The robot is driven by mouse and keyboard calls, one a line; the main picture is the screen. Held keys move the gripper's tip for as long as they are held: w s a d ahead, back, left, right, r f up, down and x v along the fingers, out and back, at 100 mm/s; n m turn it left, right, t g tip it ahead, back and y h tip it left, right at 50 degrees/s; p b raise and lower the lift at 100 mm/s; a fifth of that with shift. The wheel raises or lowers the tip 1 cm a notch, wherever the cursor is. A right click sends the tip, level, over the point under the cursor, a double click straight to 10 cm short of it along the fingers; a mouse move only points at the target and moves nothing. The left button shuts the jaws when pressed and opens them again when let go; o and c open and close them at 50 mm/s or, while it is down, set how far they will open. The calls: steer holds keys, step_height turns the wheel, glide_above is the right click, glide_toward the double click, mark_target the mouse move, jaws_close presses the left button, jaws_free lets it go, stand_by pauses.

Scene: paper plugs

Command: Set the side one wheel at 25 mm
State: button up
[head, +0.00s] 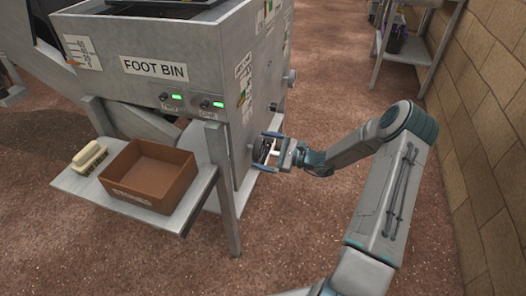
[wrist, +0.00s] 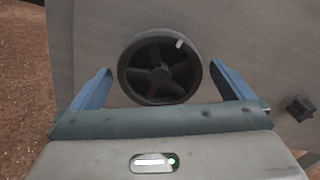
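A dark spoked wheel (wrist: 160,68) is on the grey machine's side panel, with a small pale mark on its upper right rim. In the wrist view the wheel lies between the two blue fingers of my gripper (wrist: 165,90), which are spread wide on either side with gaps between them and the rim. In the head view my gripper (head: 266,152) is at the right side of the machine, in front of that panel, and largely hides the wheel. I cannot read any millimetre scale.
The machine (head: 150,62) carries a "FOOT BIN" label and two green-lit controls. A dark star knob (wrist: 299,107) is right of the wheel. A brick wall (head: 492,130) stands at right.

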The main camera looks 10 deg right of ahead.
mark_target(262, 149)
stand_by(0.5)
steer(key=shift+p+v, duration=0.35)
steer(key=shift+v, duration=1.65)
steer(key=shift+v, duration=2)
